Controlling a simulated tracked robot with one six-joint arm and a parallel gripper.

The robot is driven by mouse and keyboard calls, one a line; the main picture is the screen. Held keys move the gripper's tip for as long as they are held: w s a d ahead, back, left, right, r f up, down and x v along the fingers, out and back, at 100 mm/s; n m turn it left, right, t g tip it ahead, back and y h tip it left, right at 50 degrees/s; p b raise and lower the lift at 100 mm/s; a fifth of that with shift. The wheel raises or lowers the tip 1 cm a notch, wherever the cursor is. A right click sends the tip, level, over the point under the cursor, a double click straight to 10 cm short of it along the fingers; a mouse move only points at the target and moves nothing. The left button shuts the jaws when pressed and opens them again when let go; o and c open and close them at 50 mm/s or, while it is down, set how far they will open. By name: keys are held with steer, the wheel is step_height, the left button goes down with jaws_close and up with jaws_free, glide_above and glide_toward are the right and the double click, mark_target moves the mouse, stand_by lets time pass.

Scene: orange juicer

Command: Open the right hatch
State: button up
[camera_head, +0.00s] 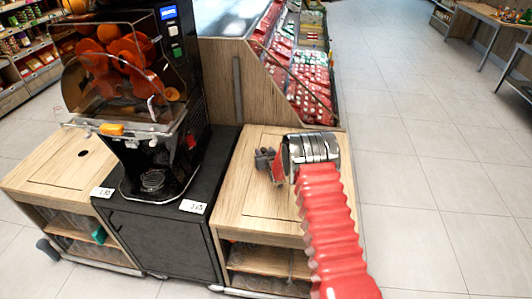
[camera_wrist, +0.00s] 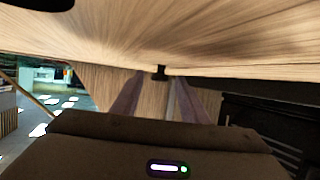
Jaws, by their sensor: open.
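The right hatch (camera_head: 243,198) is a pale wooden panel in the top of the cabinet to the right of the juicer. It looks shut and flat. My gripper (camera_head: 264,159) is low over the back part of this top, with its jaws open and pointing left. In the wrist view my gripper (camera_wrist: 158,78) shows two blurred fingers spread apart, with nothing seen held between them. The wooden surface (camera_wrist: 200,35) fills the top of that view, and a dark round shape cuts its upper left corner. Whether the fingers touch the wood cannot be told.
The black juicer (camera_head: 150,110) stands on a black cabinet (camera_head: 160,240) to the left. A wooden side panel (camera_head: 225,85) and a stand of red packs (camera_head: 305,85) rise behind the right cabinet. The tiled floor (camera_head: 430,190) to the right is clear.

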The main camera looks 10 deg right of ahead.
jaws_close()
stand_by(0.5)
